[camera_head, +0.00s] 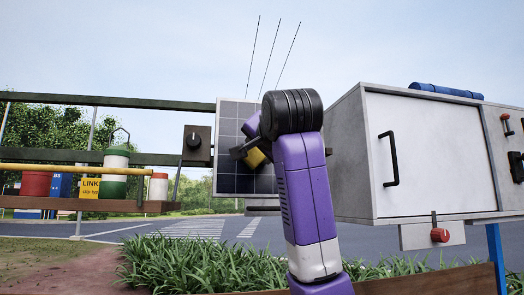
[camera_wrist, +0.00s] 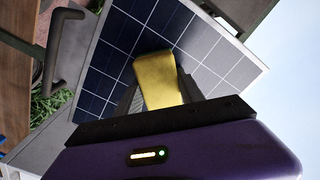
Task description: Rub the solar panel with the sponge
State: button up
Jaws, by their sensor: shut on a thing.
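The solar panel (camera_head: 232,118) stands upright behind my arm in the head view, a dark gridded plate with a light frame. It also fills much of the wrist view (camera_wrist: 205,45). The yellow sponge (camera_wrist: 159,80) is between the fingers of my gripper (camera_wrist: 157,92), which is shut on it. In the head view the sponge (camera_head: 255,157) shows in front of the panel, partly behind my arm. The sponge's far end overlaps the panel's face in the wrist view; I cannot tell whether it touches.
A white cabinet (camera_head: 435,150) with a black handle stands close on the right. A shelf (camera_head: 85,205) with canisters (camera_head: 116,172) is on the left, beside a black knob (camera_head: 194,140). A red knob (camera_head: 440,235) hangs under the cabinet. Grass lies below; open sky is above.

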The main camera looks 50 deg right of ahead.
jog(key=shift+s+d, duration=0.95)
jog(key=shift+d, duration=0.3)
jog(key=s+d, duration=0.5)
jog(key=d, duration=0.3)
jog(key=shift+p, duration=0.45)
jog(key=shift+w+a+p, duration=0.35)
jog(key=shift+w+a, duration=0.85)
jog(key=shift+a, duration=0.55)
jog(key=shift+w+a+p, duration=0.4)
jog(key=shift+w+a, duration=0.75)
jog(key=shift+a, duration=0.55)
jog(key=shift+w+a+p, duration=0.35)
jog(key=shift+w+a, duration=0.85)
jog(key=shift+a, duration=0.55)
jog(key=shift+s+a+f, duration=0.1)
jog(key=shift+s+a, duration=0.15)
jog(key=shift+b+v, duration=0.85)
jog(key=shift+v, duration=1.8)
